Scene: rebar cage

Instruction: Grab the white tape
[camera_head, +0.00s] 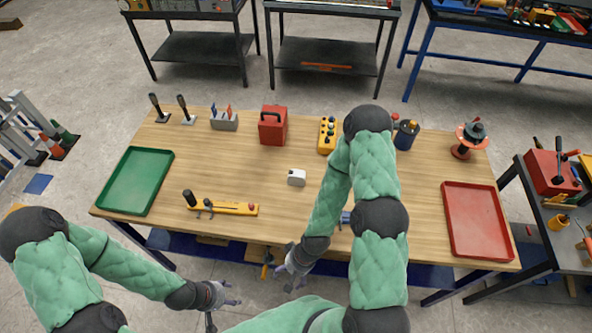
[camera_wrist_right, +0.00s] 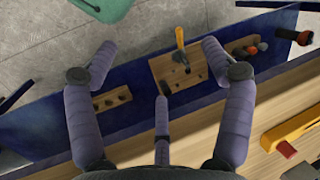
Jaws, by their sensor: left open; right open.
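A small white object (camera_head: 297,178), which appears to be the tape, sits on the middle of the wooden table, with a dark mark on its face. My left gripper (camera_head: 220,302) is open and empty in front of the table's near edge. My right gripper (camera_head: 288,272) is open and empty near the front edge, nearer the viewer than the white object. In the right wrist view its purple fingers (camera_wrist_right: 155,72) are spread apart with nothing between them. The white object is not seen in that view.
A green tray (camera_head: 136,181) is at the left, a red tray (camera_head: 477,220) at the right. A yellow tool (camera_head: 232,208) lies left of the white object; a red box (camera_head: 272,127) stands behind. A lower shelf shows a wooden block (camera_wrist_right: 181,68). Table around the white object is clear.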

